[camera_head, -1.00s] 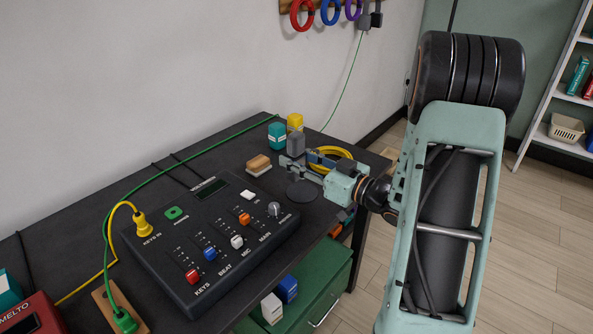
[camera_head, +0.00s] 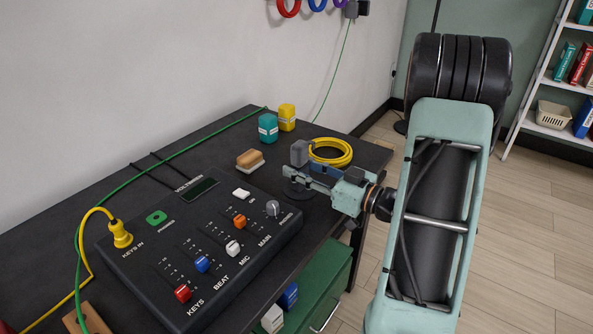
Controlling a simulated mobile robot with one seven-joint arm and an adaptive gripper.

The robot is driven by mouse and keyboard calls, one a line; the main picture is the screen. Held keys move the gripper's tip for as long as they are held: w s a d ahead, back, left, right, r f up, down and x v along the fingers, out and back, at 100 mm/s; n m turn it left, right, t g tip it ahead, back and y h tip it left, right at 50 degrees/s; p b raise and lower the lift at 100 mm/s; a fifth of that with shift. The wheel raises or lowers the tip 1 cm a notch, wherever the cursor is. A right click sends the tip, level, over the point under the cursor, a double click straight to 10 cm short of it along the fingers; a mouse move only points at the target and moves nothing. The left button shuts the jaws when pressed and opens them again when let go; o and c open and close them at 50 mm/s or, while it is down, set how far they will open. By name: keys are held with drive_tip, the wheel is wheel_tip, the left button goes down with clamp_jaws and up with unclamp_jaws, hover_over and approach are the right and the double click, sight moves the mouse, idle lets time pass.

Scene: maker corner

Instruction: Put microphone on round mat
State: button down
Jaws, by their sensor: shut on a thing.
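The microphone (camera_head: 299,153) shows as a grey, blocky head just above and behind my gripper's fingers. Its lower part is hidden by them. My gripper (camera_head: 304,175) reaches in from the right and is shut on the microphone. The round mat (camera_head: 297,193) is a dark disc on the black table, just right of the mixer. It is partly covered by my gripper, which is over it in the picture. I cannot tell whether the microphone's base touches the mat.
The mixer (camera_head: 200,245) fills the table's middle. A green cabinet (camera_head: 325,280) is below the table's edge.

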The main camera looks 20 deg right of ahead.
drive_tip(key=shift+f, duration=0.15)
drive_tip(key=c, duration=1.4)
unclamp_jaws()
drive_tip(key=shift+c, duration=0.2)
drive_tip(key=shift+r, duration=0.2)
drive_tip(key=shift+s+d, duration=0.25)
drive_tip(key=p+v, duration=0.2)
drive_tip(key=v, duration=0.9)
drive_tip(key=shift+s+d, duration=0.1)
drive_tip(key=shift+s, duration=0.1)
